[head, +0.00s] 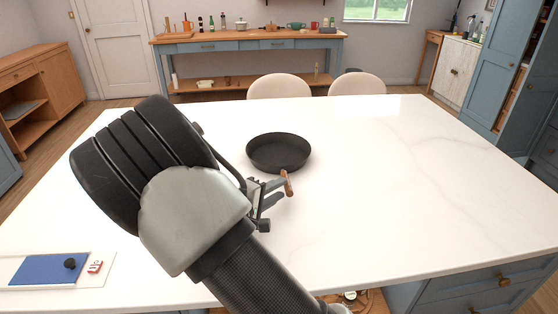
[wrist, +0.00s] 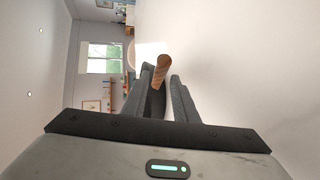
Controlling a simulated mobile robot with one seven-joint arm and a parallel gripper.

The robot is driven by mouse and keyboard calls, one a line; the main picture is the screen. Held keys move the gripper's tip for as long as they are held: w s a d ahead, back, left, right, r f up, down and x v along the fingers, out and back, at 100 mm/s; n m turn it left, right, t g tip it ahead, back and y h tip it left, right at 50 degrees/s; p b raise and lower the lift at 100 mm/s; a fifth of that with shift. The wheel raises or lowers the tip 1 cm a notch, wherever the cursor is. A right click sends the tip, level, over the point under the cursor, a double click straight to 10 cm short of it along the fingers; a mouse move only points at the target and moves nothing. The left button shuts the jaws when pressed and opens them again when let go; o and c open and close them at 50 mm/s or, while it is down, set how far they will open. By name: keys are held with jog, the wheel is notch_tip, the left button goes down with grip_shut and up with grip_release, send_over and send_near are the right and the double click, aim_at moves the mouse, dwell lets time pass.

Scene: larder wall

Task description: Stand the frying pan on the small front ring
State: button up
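The black frying pan (head: 278,150) is level over the white worktop, and I cannot tell whether it touches the top. Its wooden handle (head: 288,184) points towards me, and it also shows in the wrist view (wrist: 161,72). My gripper (head: 283,184) is at the handle, with the handle between its fingertips. The fingers (wrist: 165,80) are close together, and they look shut on the handle. The pan's body is not visible in the wrist view. No hob or small front ring shows in either view.
The white worktop (head: 400,190) is clear to the right. Two pale chairs (head: 279,87) stand at the far edge. A laden sideboard (head: 250,42) is behind.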

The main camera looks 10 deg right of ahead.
jog(key=x, duration=0.5)
jog(key=shift+b, duration=0.35)
jog(key=x, duration=0.3)
jog(key=b+x, duration=0.1)
jog(key=x, duration=0.1)
jog(key=shift+w+a, duration=0.25)
jog(key=shift+w, duration=0.2)
grip_shut()
dwell(0.4)
jog(key=shift+r, duration=0.2)
